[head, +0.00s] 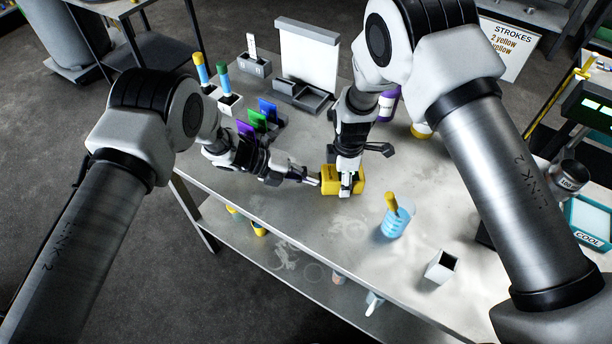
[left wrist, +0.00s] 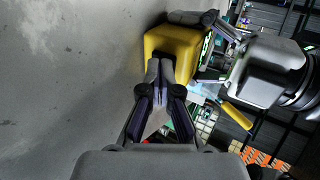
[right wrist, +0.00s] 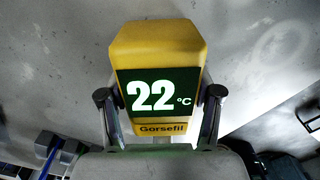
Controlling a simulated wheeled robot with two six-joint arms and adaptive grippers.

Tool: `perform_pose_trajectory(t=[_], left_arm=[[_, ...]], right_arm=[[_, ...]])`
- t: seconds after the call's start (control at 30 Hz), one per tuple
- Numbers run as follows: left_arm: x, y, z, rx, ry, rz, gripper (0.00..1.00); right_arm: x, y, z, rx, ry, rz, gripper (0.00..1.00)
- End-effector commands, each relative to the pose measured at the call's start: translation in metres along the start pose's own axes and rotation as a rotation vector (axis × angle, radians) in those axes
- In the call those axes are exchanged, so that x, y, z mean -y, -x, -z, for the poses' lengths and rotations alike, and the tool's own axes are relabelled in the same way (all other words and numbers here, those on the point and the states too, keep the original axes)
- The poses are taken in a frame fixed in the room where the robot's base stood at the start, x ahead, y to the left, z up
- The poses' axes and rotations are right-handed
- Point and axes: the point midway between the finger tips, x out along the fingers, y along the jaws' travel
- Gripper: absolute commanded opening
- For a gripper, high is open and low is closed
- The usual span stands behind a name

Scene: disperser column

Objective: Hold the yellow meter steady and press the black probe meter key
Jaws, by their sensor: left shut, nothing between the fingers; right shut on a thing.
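The yellow meter (head: 329,180) stands on the grey table (head: 300,215). My right gripper (head: 347,182) is shut on the meter from above, a finger on each side. My left gripper (head: 312,180) is shut and empty, its tips close to the meter's left side. In the left wrist view the closed tips (left wrist: 160,72) point at the meter's yellow body (left wrist: 175,45); I cannot tell if they touch.
A blue cup (head: 394,222) with a yellow stick and a small white box (head: 440,266) stand to the right. Coloured cards (head: 258,117) in a rack and a grey holder (head: 301,95) stand behind. The table's front left is clear.

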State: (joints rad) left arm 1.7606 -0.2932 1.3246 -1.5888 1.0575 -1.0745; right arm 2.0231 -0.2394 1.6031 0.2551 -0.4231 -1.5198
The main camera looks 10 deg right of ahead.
Motion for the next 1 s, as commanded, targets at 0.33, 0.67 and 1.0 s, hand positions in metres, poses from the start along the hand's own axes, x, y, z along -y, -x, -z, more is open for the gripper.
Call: perform_pose_trajectory(t=[0.33, 0.67, 1.0], left_arm=[[0.000, 0.031, 0.000, 0.001, 0.002, 0.001, 0.00], [0.000, 0.093, 0.000, 0.000, 0.000, 0.000, 0.00], [0.000, 0.100, 0.000, 0.000, 0.000, 0.000, 0.00]], right_arm=[[-0.001, 0.000, 0.001, -0.001, -0.001, -0.004, 0.21], [-0.001, 0.000, 0.001, -0.001, -0.001, -0.003, 0.21], [-0.001, 0.000, 0.000, -0.001, -0.001, -0.002, 0.21]])
